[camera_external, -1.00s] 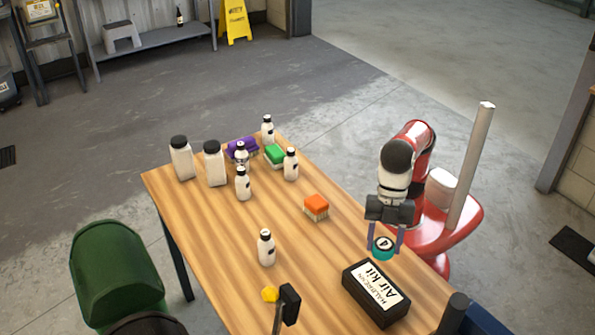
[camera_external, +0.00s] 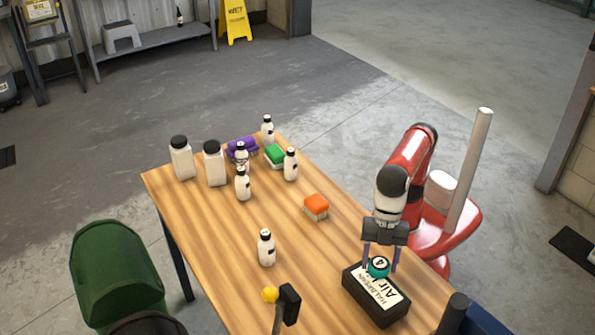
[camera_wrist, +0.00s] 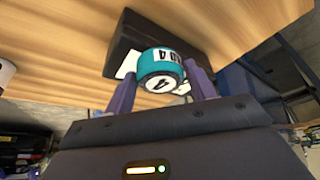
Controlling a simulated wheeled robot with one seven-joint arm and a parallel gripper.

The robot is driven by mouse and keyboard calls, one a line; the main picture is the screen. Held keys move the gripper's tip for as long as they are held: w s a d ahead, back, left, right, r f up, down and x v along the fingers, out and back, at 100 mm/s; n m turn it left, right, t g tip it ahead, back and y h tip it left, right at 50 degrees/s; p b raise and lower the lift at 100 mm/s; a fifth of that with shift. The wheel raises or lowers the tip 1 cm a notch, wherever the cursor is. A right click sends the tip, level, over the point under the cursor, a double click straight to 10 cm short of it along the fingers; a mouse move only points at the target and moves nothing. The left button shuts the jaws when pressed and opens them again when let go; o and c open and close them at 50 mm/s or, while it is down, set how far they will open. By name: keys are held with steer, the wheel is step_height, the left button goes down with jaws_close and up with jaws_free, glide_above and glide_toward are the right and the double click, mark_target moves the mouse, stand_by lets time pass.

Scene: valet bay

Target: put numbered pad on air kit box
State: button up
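The numbered pad (camera_external: 378,266) is a short teal cylinder with a white, black-numbered top reading 4. My gripper (camera_external: 381,267) points down with one finger on each side of the pad and appears shut on it. The wrist view also shows the pad (camera_wrist: 160,72) between the fingertips of my gripper (camera_wrist: 160,78). The air kit box (camera_external: 366,304) is black with a white label, at the near right of the table. The pad is over the far part of its top and hides some of the label. I cannot tell whether pad and box touch.
The wooden table (camera_external: 215,262) holds an orange brush (camera_external: 316,206) and a white bottle (camera_external: 266,248) left of the box. Several bottles, a green brush (camera_external: 274,154) and a purple brush (camera_external: 243,147) stand at the far end.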

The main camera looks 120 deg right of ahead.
steer(key=shift+o, duration=1.4)
steer(key=shift+d+r, duration=0.1)
steer(key=shift+r, duration=0.4)
steer(key=p+v, duration=0.2)
steer(key=v, duration=0.9)
steer(key=s+d+f+m+t, duration=0.15)
steer(key=s+d, duration=0.25)
steer(key=d, duration=0.6)
steer(key=s+d+f+m, duration=0.3)
steer(key=s+d, duration=0.1)
steer(key=d, duration=0.5)
steer(key=s+d+f+m+h, duration=0.1)
steer(key=s+d+f+m, duration=0.1)
steer(key=s+d+f, duration=0.3)
steer(key=s+d+f+m+h, duration=0.2)
steer(key=s+d+f, duration=0.3)
steer(key=s+f, duration=0.6)
steer(key=shift+d+f+t, duration=0.2)
steer(key=shift+f+t, duration=0.25)
steer(key=shift+f, duration=0.5)
